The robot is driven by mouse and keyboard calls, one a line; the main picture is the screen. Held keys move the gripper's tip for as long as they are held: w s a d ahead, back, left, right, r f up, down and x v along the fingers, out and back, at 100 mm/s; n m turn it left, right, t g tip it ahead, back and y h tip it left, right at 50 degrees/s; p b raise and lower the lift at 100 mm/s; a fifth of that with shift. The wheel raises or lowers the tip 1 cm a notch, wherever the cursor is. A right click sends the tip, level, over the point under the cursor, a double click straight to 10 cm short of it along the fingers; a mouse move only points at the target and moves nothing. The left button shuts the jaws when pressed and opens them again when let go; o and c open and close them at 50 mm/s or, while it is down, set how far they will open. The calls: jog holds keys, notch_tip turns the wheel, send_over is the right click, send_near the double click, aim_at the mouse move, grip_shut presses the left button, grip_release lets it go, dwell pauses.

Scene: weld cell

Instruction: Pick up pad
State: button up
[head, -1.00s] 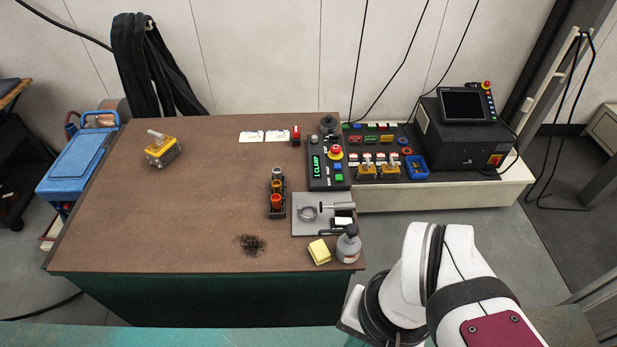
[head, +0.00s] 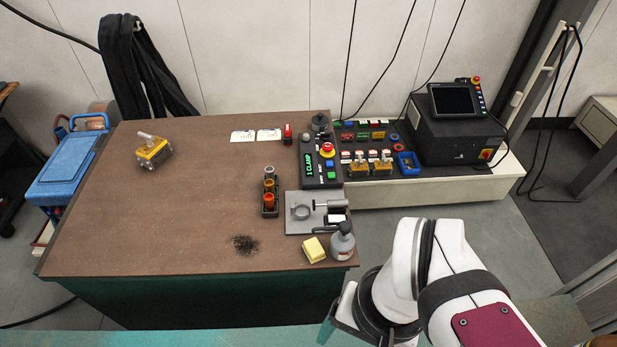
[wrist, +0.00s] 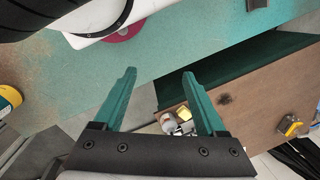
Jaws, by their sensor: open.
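The pad (head: 314,249) is a small pale yellow block. In the head view it lies on the front right of the brown table (head: 190,215), just left of a grey spray bottle (head: 342,240). The pad also shows small in the wrist view (wrist: 184,114), seen between my fingers in the distance. My gripper (wrist: 158,90) has two green fingers spread wide apart with nothing between them. In the head view only a bit of the gripper (head: 326,331) shows at the bottom, off the table's front edge and well short of the pad.
A dark patch of shavings (head: 245,244) lies left of the pad. A control box (head: 319,165) is further back. The table's left middle is clear.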

jog(key=o, duration=0.3)
jog(key=shift+o, duration=0.2)
jog(key=m+h, duration=0.2)
jog(key=m, duration=0.6)
send_over(312, 248)
jog(key=f, duration=0.5)
jog(key=shift+s+d, duration=0.3)
jog(key=shift+s, duration=0.05)
jog(key=f, duration=1.6)
jog(key=shift+w+a+f, duration=0.25)
jog(key=shift+w+a, duration=0.05)
jog(key=shift+w, duration=0.1)
jog(key=shift+c, duration=0.3)
